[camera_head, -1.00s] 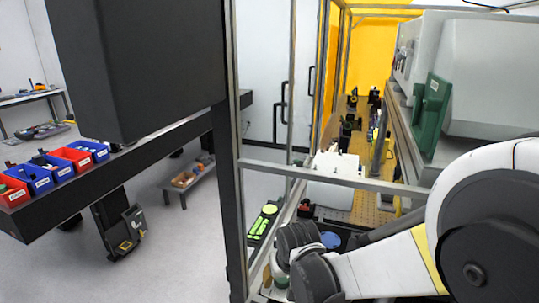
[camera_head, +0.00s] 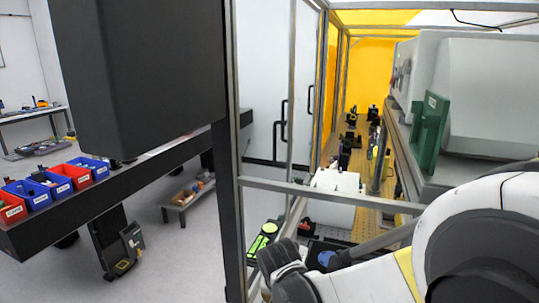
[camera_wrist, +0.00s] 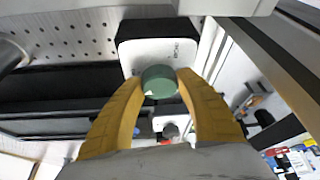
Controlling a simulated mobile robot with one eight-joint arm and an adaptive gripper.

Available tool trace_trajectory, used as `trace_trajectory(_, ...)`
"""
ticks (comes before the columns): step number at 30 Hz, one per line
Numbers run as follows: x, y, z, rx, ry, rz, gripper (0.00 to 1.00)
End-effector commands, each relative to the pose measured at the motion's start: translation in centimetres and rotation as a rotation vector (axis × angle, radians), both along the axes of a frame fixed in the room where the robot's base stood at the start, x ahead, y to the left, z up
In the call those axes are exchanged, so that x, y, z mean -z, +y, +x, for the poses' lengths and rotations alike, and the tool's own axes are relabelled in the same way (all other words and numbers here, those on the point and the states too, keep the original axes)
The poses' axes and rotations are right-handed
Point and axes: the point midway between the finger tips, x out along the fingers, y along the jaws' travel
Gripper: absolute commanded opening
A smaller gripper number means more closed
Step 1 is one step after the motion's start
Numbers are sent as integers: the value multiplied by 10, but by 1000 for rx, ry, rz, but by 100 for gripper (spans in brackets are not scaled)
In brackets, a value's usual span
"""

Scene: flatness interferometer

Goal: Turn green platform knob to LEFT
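In the wrist view, the green knob (camera_wrist: 159,82) is a round, dull green cap in front of a white panel (camera_wrist: 165,55) with small dark lettering. My gripper (camera_wrist: 160,84) has its two yellow-orange fingers on either side of the knob. Both fingertips appear to touch its sides, so it looks shut on the knob. Any pointer mark on the knob cannot be made out. In the head view, my arm covers the lower right, and the gripper and this knob cannot be made out there.
A metal frame post (camera_head: 233,170) and crossbar (camera_head: 330,193) stand near my arm. A perforated plate (camera_wrist: 60,35) is beside the panel. Blue and red bins (camera_head: 62,185) sit on a dark bench at left. A green bracket (camera_head: 430,132) stands on the shelf at right.

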Motion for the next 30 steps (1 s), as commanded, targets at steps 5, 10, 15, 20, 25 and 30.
trace_trajectory(5,1,-1,0,-32,2,1,16)
trace_trajectory(10,2,-2,0,-249,1,2,16)
trace_trajectory(15,2,-2,0,-493,2,2,16)
trace_trajectory(20,2,-2,0,-723,1,2,16)
trace_trajectory(25,2,-1,0,-938,2,2,16)
trace_trajectory(30,1,-1,0,-1011,1,0,16)
